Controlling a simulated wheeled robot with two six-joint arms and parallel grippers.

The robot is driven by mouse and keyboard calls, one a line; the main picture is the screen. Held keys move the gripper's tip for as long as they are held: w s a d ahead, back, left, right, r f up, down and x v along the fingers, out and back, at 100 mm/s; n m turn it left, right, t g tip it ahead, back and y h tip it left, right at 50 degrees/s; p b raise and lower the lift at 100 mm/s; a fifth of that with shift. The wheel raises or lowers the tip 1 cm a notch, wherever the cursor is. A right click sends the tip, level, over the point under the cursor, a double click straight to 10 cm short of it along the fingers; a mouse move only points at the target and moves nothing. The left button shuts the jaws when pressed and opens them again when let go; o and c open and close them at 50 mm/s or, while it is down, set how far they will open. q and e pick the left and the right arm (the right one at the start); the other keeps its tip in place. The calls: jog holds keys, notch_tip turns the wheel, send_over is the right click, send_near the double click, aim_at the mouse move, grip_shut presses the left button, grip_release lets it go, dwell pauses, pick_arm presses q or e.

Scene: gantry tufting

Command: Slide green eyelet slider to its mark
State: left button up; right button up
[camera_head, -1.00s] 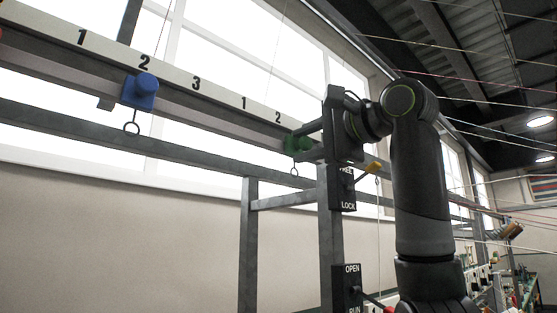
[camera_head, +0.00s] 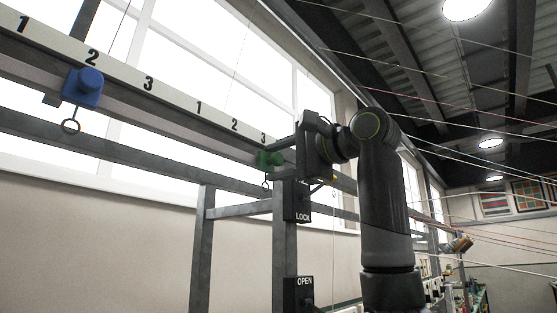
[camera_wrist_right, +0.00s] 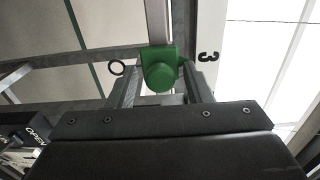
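The green eyelet slider (camera_head: 270,158) sits on the rail high in the head view, just below and slightly right of the second number 3 on the white scale strip (camera_head: 181,97). Its eyelet ring hangs beneath it. In the right wrist view the green slider (camera_wrist_right: 160,68) lies between my right gripper's fingers, with its ring to the left and a 3 to the right. My right gripper (camera_head: 281,152) appears closed on the slider, a finger against each side; it also shows in the wrist view (camera_wrist_right: 162,80). My left gripper is out of view.
A blue eyelet slider (camera_head: 84,86) stands on the same rail at the left, by a 2. A LOCK plate (camera_head: 298,202) and an OPEN plate (camera_head: 299,291) are on the post below my right gripper. Threads cross the upper right.

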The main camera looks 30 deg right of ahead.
aim_at(282, 162)
jog(key=shift+s, duration=0.1)
jog(key=b+v, duration=0.1)
jog(key=v, duration=0.2)
jog(key=b+v, duration=0.2)
jog(key=v, duration=0.1)
jog(key=shift+s+f+b, duration=0.1)
jog(key=shift+f+b, duration=0.15)
jog(key=shift+b, duration=0.05)
jog(key=b+v, duration=0.3)
jog(key=v, duration=0.8)
jog(key=shift+r, duration=0.3)
jog(key=shift+d, duration=0.1)
